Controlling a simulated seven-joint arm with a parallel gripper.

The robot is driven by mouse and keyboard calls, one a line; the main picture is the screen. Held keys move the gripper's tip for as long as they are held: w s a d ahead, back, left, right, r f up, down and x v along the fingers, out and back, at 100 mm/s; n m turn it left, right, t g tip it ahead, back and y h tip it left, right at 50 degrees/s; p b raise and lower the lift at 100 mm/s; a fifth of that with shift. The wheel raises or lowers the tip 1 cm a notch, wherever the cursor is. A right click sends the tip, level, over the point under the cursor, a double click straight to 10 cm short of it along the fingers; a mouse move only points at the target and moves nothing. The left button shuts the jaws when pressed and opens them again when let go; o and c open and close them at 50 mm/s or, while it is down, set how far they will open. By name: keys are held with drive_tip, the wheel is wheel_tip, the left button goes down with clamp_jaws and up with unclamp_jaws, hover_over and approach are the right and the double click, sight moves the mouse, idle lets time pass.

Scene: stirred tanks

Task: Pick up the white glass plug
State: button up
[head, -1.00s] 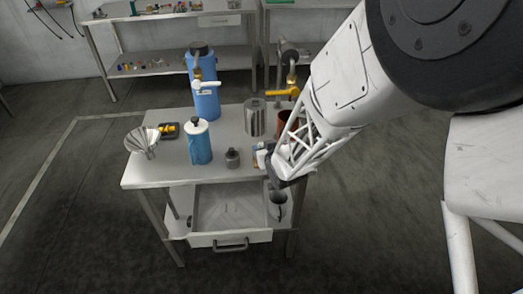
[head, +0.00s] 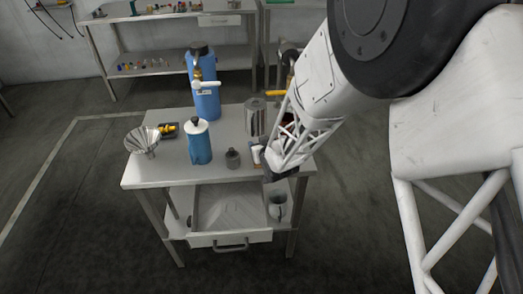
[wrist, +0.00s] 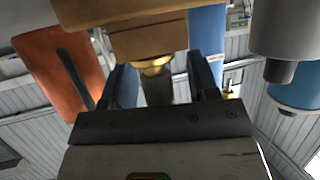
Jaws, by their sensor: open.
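My gripper (head: 267,174) is at the front right edge of the steel cart, low beside a small white piece (head: 256,154) with some brown on it. That piece may be the white glass plug, but it is too small and too covered to be sure. In the wrist view, which appears upside down, the two fingers of my gripper (wrist: 158,78) are apart. A brown block (wrist: 150,38) with a brass-coloured round part lies just ahead of the gap. No clearly white plug shows in the wrist view, and nothing is seen held.
On the cart (head: 160,178) stand a funnel (head: 143,142), a blue bottle (head: 200,145), a small grey jar (head: 233,159), a steel canister (head: 255,118) and a tall blue tank (head: 205,85). A brown-orange container (wrist: 58,65) is close by. The drawer (head: 231,239) is open.

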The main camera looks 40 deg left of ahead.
idle(0.4)
drive_tip(key=c, duration=1)
drive_tip(key=shift+r, duration=0.1)
drive_tip(key=shift+r, duration=0.7)
wheel_tip(320, 180, up, 2)
drive_tip(key=shift+r, duration=0.1)
drive_tip(key=s+d+r, duration=0.1)
drive_tip(key=s+d, duration=0.9)
drive_tip(key=d, duration=0.2)
drive_tip(key=shift+d, duration=0.3)
drive_tip(key=shift+r, duration=0.1)
drive_tip(key=shift+w, duration=0.15)
